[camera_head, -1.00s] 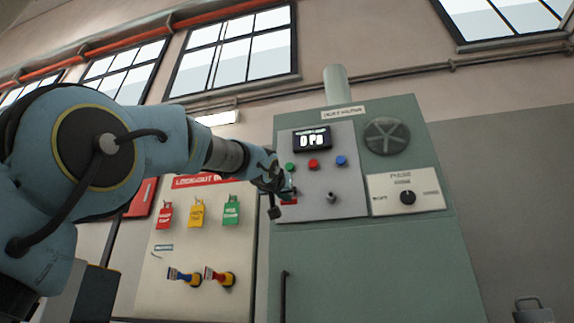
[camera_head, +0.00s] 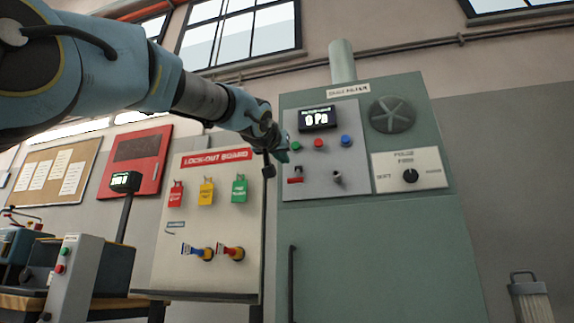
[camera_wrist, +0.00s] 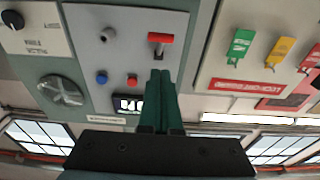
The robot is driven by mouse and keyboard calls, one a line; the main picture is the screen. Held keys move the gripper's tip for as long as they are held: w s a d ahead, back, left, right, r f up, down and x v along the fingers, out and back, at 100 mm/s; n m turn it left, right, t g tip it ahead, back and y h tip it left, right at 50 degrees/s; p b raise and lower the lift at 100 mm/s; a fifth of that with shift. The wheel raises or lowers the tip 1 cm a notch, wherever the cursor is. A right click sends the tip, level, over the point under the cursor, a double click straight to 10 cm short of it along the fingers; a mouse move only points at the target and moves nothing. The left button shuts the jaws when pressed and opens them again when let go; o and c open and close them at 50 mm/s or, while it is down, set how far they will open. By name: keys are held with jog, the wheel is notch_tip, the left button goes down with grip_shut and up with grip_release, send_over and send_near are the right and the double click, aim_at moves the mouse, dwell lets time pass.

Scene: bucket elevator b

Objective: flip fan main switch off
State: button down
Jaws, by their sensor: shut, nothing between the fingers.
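A red-handled switch (camera_head: 295,174) sits at the lower left of the grey panel (camera_head: 325,183) on the green cabinet. I cannot read a label naming it as the fan main switch. It also shows in the upside-down wrist view (camera_wrist: 160,39), just beyond the fingertips. The red handle sticks out from a small metal base. My gripper (camera_head: 283,157) is shut and empty in front of the panel's left edge, above the switch in the head view. Its green fingers (camera_wrist: 160,73) lie together in the wrist view, seemingly apart from the switch.
The panel also has a display (camera_head: 317,118) reading 0 Pa, green, red and blue buttons, and a grey knob (camera_head: 338,178). A pulse dial (camera_head: 410,176) is to the right. The lock-out board (camera_head: 206,225) with coloured tags stands left of the cabinet.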

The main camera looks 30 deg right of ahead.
jog(key=v, duration=0.3)
jog(key=shift+s+a+f, duration=0.15)
jog(key=shift+s+a, duration=0.1)
jog(key=shift+s, duration=0.05)
dwell(0.3)
